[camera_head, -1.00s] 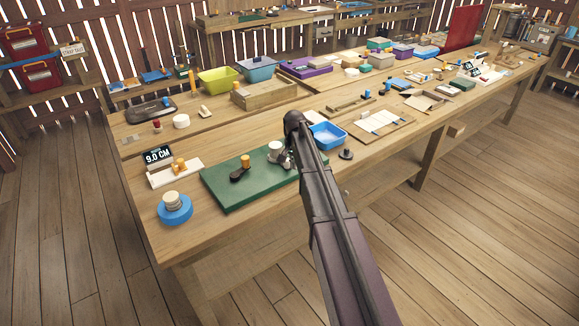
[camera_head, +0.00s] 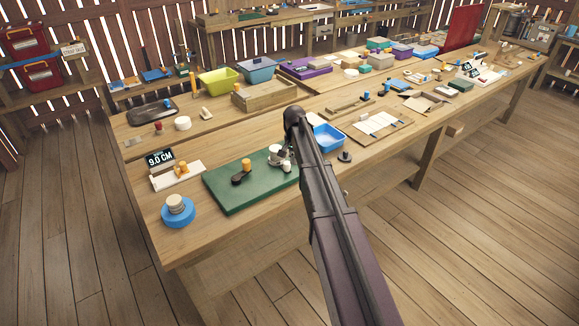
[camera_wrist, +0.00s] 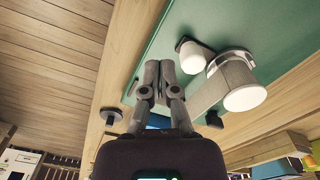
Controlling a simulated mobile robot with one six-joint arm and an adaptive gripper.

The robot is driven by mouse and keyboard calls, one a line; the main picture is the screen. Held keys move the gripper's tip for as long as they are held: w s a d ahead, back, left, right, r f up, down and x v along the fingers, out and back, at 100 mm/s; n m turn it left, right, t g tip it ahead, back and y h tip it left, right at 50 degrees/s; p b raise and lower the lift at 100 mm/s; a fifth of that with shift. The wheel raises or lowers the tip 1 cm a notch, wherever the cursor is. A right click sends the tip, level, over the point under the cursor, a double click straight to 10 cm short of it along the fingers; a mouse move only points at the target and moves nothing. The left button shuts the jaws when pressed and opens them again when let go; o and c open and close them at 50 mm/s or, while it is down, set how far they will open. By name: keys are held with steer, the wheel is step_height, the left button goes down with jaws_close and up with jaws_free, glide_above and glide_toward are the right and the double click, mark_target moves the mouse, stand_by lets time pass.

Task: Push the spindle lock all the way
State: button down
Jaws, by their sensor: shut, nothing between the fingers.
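A green board (camera_head: 228,197) lies on the bench, with a black piece (camera_head: 240,179) carrying an orange knob (camera_head: 246,165) on its left part. A grey and white fixture (camera_head: 275,153) stands on the board's right part, partly hidden by my arm. In the wrist view it shows as a large white-ended cylinder (camera_wrist: 244,97) beside a smaller white knob (camera_wrist: 193,61) on a dark base. I cannot tell which part is the spindle lock. My gripper (camera_wrist: 159,66) is shut and empty, left of the small knob in the wrist view; contact cannot be judged. My arm hides it in the head view.
A blue tray (camera_head: 328,137) and a small dark knob (camera_head: 345,157) lie right of my arm. Bare bench surrounds the board's left and back.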

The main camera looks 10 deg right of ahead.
step_height(320, 180, up, 3)
steer(key=p, duration=0.2)
steer(key=shift+p, duration=0.35)
stand_by(0.4)
steer(key=s+a+n, duration=0.2)
steer(key=s+n, duration=0.1)
steer(key=s, duration=1.2)
steer(key=s+a+n, duration=0.3)
steer(key=s+n, duration=0.1)
steer(key=s, duration=1.1)
